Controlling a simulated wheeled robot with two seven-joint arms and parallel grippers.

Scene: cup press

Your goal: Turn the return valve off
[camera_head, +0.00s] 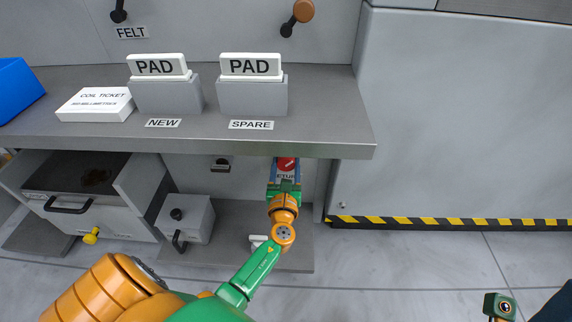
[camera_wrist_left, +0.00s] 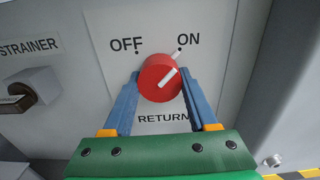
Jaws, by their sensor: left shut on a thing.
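The return valve is a round red knob (camera_wrist_left: 160,78) on a pale panel (camera_wrist_left: 212,100) in the left wrist view. Its white pointer mark slants up and to the right, toward the ON label. OFF is printed at its upper left and RETURN below it. My left gripper (camera_wrist_left: 160,82) is shut on the knob, with one blue finger on each side. In the head view, the knob (camera_head: 287,163) shows under the shelf edge, with my left gripper (camera_head: 285,172) reaching in to it. My right gripper (camera_head: 499,306) shows only in part at the lower right; its fingers cannot be made out.
A grey shelf (camera_head: 330,115) with two PAD blocks overhangs the valve panel. An open drawer (camera_head: 90,205) and a small grey box (camera_head: 185,217) lie to the left. A strainer handle (camera_wrist_left: 22,100) sits left of the knob. A large cabinet (camera_head: 460,120) stands to the right.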

